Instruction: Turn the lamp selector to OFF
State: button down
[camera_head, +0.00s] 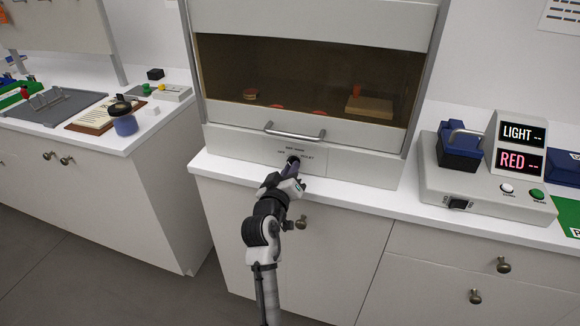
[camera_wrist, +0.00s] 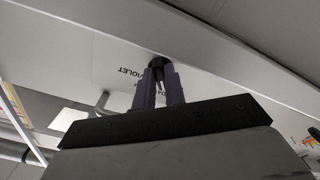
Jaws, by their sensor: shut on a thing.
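The lamp selector is a small black knob (camera_head: 293,160) on the pale front panel below the cabinet's window. My gripper (camera_head: 291,168) reaches up to it from below. In the wrist view the two dark fingers (camera_wrist: 158,80) are shut on the knob (camera_wrist: 157,61), one on each side. The word VIOLET (camera_wrist: 131,71) shows upside down beside the knob in the wrist view. Small lettering also surrounds the knob in the head view, but it is too small to read surely. The fingers hide part of the knob, so I cannot tell which mark it points at.
The cabinet's sash handle (camera_head: 295,132) juts out just above my gripper. The white counter edge (camera_head: 340,198) runs below the panel. A device with LIGHT and RED displays (camera_head: 490,175) stands right.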

jog(key=n+p, duration=0.2)
jog(key=n, duration=0.2)
jog(key=shift+r+n+p, duration=0.1)
jog(key=shift+n+p, duration=0.2)
jog(key=shift+n, duration=0.1)
dwell(0.5)
jog(key=c, duration=1.5)
grip_release()
jog(key=shift+o, duration=0.2)
jog(key=shift+s+a, duration=0.1)
jog(key=shift+s, duration=0.35)
jog(key=b+v, duration=0.4)
jog(key=v, duration=0.9)
